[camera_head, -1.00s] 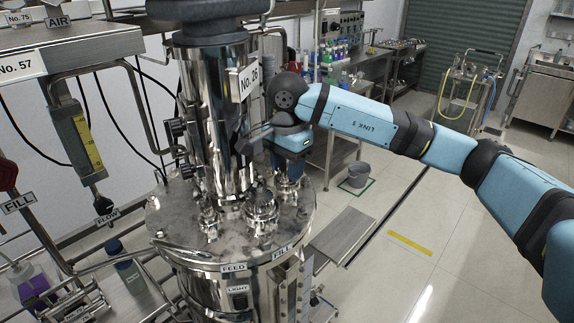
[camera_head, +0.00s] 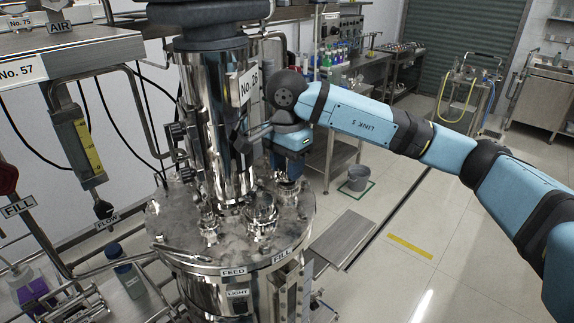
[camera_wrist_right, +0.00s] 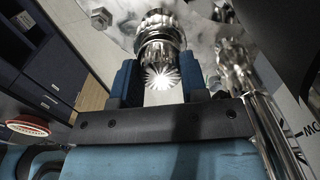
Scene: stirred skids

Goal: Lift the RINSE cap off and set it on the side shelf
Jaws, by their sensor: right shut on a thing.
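My right gripper (camera_head: 288,187) reaches down beside the column at the right rear of the round steel vessel lid (camera_head: 180,235). In the right wrist view, my right gripper (camera_wrist_right: 160,78) is shut on a shiny ribbed metal cap (camera_wrist_right: 160,76), which lies between its two blue fingers. A round metal fitting (camera_wrist_right: 160,33) shows just beyond the cap. I cannot tell whether the two touch. No RINSE lettering is readable. The side shelf cannot be identified for certain. My left gripper is not in view.
A tall polished column (camera_head: 210,120) rises from the lid close to my right gripper, with the No. 26 tag (camera_head: 248,82). Other metal fittings (camera_head: 260,212) stand on the lid. A flat steel step (camera_head: 343,238) and a grey bucket (camera_head: 358,178) are to the right.

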